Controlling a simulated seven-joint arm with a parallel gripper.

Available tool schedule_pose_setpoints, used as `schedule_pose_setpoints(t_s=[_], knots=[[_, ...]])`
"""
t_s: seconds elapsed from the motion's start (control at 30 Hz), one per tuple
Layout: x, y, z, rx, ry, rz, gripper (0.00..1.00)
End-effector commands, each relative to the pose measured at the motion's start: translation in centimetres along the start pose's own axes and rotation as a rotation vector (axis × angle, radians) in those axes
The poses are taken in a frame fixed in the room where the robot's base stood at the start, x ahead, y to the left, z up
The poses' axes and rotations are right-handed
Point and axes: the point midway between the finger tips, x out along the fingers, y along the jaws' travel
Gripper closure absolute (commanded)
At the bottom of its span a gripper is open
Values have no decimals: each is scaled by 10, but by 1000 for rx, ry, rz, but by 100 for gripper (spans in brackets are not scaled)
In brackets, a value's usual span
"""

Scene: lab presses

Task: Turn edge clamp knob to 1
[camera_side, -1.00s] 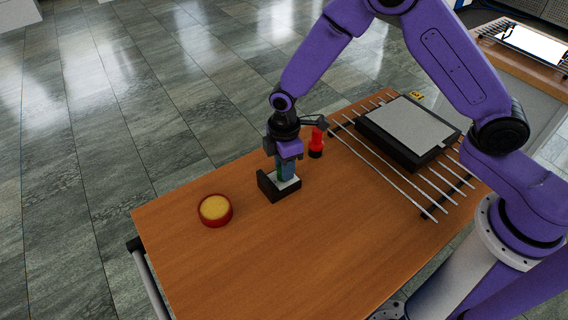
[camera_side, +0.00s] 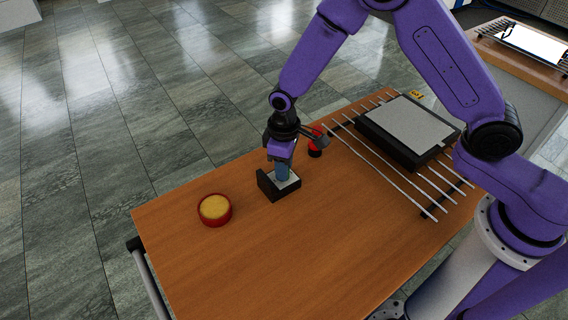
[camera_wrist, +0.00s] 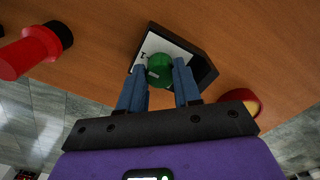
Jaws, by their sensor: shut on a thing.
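The edge clamp is a black block (camera_side: 266,186) with a light top plate, standing on the wooden table near its far edge. In the wrist view its dark wall (camera_wrist: 203,68) and white plate (camera_wrist: 153,42) show, with a dark mark on the plate. The green knob (camera_wrist: 159,68) sits on the plate. My gripper (camera_wrist: 159,82) is over the clamp, pointing down, with its blue fingers on either side of the knob and shut on it. In the side view the fingers (camera_side: 283,171) hide the knob. I cannot read the mark for certain.
A red and black upright object (camera_side: 316,142) stands close behind my gripper. A round red dish with a yellow top (camera_side: 215,209) lies to the left. A black box with a grey top (camera_side: 408,130) rests on metal rods at right. The front table is clear.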

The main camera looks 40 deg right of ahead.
Motion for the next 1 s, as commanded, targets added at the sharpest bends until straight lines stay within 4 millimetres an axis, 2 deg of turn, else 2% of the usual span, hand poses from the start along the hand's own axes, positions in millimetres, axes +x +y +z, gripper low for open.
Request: schedule_pose_setpoints(t_s=[0.53,0.57,0.6,0.63,1.0], knots=[[0,0,0,27,-1,0,97],[0,0,0,26,-1,0,60],[0,0,0,26,-1,0,47],[0,0,0,26,-1,0,41],[-4,0,0,23,0,0,41]])
